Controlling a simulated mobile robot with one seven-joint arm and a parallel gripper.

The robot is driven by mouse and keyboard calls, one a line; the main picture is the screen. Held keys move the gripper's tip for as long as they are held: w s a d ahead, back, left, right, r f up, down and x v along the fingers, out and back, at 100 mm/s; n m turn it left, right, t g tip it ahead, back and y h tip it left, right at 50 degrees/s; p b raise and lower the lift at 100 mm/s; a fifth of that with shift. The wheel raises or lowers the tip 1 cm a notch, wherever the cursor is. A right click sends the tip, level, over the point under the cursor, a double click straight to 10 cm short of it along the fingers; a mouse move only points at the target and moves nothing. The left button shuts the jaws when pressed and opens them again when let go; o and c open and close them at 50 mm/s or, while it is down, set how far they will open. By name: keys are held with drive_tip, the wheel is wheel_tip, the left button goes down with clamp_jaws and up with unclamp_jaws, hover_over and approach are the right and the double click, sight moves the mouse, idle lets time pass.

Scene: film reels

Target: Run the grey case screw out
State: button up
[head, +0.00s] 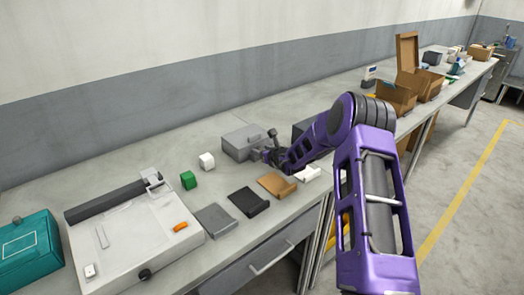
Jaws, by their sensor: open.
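The grey case (240,141) stands on the workbench near the middle of the head view, towards the wall. My gripper (260,155) is open at the case's front right side. It is too small in the picture to tell whether its fingers touch the case. I cannot make out the screw; my gripper covers part of that side.
A dark box (302,128) stands behind my arm. A teal case (28,250) is far left.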

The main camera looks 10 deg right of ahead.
drive_tip(key=shift+w, duration=0.1)
clamp_jaws()
drive_tip(key=shift+d+n+y+p, duration=0.2)
drive_tip(key=shift+n+y+p, duration=0.1)
drive_tip(key=shift+n+y, duration=0.2)
idle(0.3)
drive_tip(key=shift+d+g, duration=0.1)
drive_tip(key=shift+g, duration=0.2)
drive_tip(key=shift+w+d+f+n+g+y, duration=0.1)
drive_tip(key=shift+n+g+y, duration=0.1)
drive_tip(key=shift+n+y, duration=0.25)
drive_tip(key=shift+f+n+g+y, duration=0.1)
drive_tip(key=shift+n+g+y, duration=0.1)
drive_tip(key=shift+n+y, duration=0.25)
drive_tip(key=shift+w+d+n+g+y+b, duration=0.15)
drive_tip(key=shift+n+g+y+b, duration=0.35)
drive_tip(key=shift+n+g+y, duration=0.35)
drive_tip(key=shift+w+d+n+g+y+b, duration=0.15)
drive_tip(key=shift+n+g+y+b, duration=0.35)
drive_tip(key=shift+n+y, duration=0.5)
drive_tip(key=shift+n+g, duration=0.35)
drive_tip(key=shift+n, duration=0.1)
drive_tip(key=shift+w+r+n+g+y+b, duration=0.15)
drive_tip(key=shift+n+g+y+b, duration=0.15)
drive_tip(key=shift+y+b, duration=0.25)
